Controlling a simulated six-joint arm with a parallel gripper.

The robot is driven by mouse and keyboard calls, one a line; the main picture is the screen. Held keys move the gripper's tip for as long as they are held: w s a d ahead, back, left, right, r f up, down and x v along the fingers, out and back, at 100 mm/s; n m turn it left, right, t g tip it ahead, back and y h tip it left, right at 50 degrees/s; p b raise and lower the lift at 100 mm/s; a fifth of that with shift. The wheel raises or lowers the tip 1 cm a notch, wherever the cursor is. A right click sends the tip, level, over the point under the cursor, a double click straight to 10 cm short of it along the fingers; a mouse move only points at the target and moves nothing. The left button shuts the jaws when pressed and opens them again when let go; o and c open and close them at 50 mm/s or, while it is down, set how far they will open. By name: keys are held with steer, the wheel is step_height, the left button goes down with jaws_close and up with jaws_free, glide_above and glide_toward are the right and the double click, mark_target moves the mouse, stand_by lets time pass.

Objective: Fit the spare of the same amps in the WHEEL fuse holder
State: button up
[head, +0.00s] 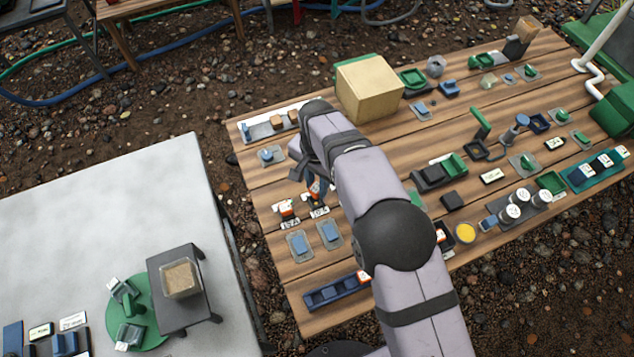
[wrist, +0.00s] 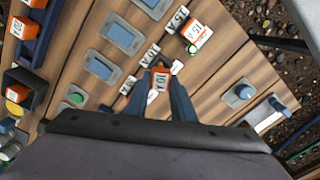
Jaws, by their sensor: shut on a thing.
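My gripper (wrist: 160,88) is shut on an orange-and-white fuse (wrist: 160,78) marked 10 A. It is at or just above its spot by the 10 A label (wrist: 150,56); I cannot tell if it is lifted clear. In the head view, the arm partly covers my gripper (head: 317,186) and this fuse. A second orange-and-white fuse (wrist: 197,37), marked 15 A, stands beside it by a 15 A label; it also shows in the head view (head: 287,208). More orange fuses (wrist: 24,28) (wrist: 18,86) sit in dark holders at the wrist view's left. No WHEEL lettering is readable.
Blue switches on grey plates (head: 298,243) lie close to the fuses. A cardboard-coloured box (head: 369,88) stands at the back. A dark blue tray (head: 337,291) lies at the board's front edge, and a yellow disc (head: 465,232) lies right of my arm. A grey table (head: 110,215) is at left.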

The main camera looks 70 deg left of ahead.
steer(key=shift+f, duration=0.2)
steer(key=shift+f+b, duration=0.4)
steer(key=shift+f, duration=0.1)
steer(key=shift+f, duration=0.25)
stand_by(0.7)
steer(key=shift+f+b, duration=0.35)
steer(key=shift+b, duration=0.05)
steer(key=shift+f+b, duration=0.5)
steer(key=shift+f, duration=0.25)
stand_by(0.9)
steer(key=o, duration=1.1)
steer(key=shift+r, duration=0.1)
